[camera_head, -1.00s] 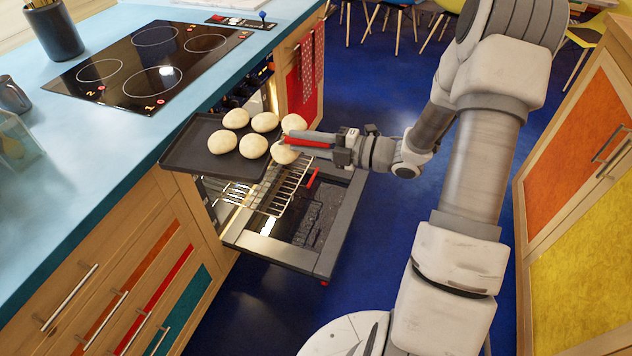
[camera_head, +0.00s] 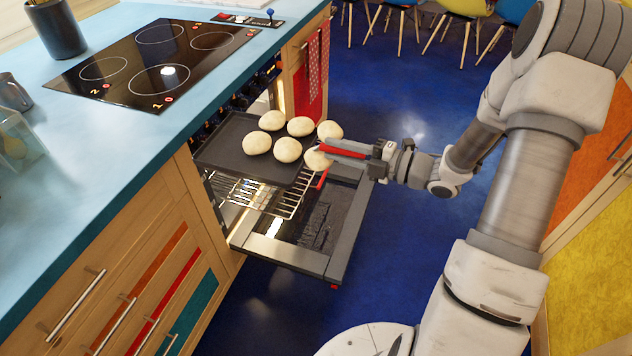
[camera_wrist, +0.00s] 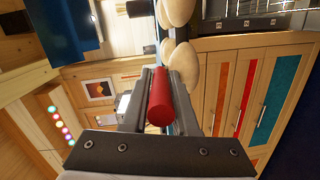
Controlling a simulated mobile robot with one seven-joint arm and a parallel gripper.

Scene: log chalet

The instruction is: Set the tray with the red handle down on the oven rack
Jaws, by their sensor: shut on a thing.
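The dark tray (camera_head: 228,151) carries several pale dough balls (camera_head: 288,150) in the head view. It is held over the pulled-out wire oven rack (camera_head: 296,196), at the oven's open front. I cannot tell whether its underside touches the rack. My gripper (camera_head: 345,150) is shut on the tray's red handle (camera_head: 343,151), to the right of the tray. In the wrist view the red handle (camera_wrist: 160,98) lies between the two fingers, with dough balls beyond it.
The oven door (camera_head: 290,250) is folded down below the rack. The blue counter (camera_head: 100,150) with the black cooktop (camera_head: 150,62) borders the tray on the left. Drawers (camera_head: 130,300) stand in front. The blue floor (camera_head: 400,100) is clear to the right.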

